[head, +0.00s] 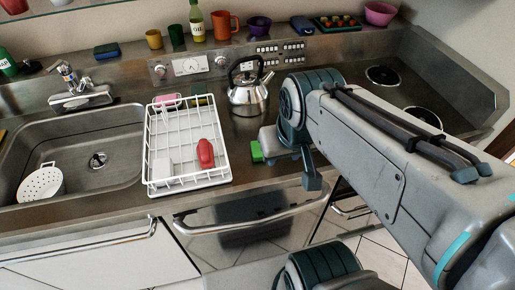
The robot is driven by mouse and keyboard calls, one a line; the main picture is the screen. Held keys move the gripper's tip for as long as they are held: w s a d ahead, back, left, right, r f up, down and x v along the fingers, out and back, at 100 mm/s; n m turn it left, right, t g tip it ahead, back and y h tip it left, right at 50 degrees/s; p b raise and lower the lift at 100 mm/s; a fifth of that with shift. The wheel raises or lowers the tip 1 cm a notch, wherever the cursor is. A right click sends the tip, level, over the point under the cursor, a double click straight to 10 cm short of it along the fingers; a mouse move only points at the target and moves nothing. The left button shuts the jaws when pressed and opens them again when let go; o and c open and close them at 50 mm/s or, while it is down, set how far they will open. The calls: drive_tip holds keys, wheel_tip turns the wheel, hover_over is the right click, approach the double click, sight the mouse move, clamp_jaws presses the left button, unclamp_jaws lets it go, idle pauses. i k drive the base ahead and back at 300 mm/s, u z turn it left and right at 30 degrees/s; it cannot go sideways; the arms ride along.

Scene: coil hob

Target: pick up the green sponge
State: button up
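The green sponge (257,151) is a small bright green block on the metal counter, just right of the white dish rack. My gripper (276,147) is at the end of my arm, close to the right side of the sponge. The wrist hides much of the gripper, so I cannot tell whether its fingers are open or shut, or whether they touch the sponge.
The white wire dish rack (158,186) holds a red item (205,153) and a pink item (167,100). A steel kettle (248,93) stands behind the sponge. The sink (70,135) is at left, coil burners (383,76) at right. Cups and bowls line the back shelf.

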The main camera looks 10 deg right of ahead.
sight(256, 156)
drive_tip(key=z, duration=1.5)
drive_tip(key=k, duration=1.15)
drive_tip(key=u, duration=1.15)
drive_tip(key=i, duration=1)
drive_tip(key=z, duration=0.05)
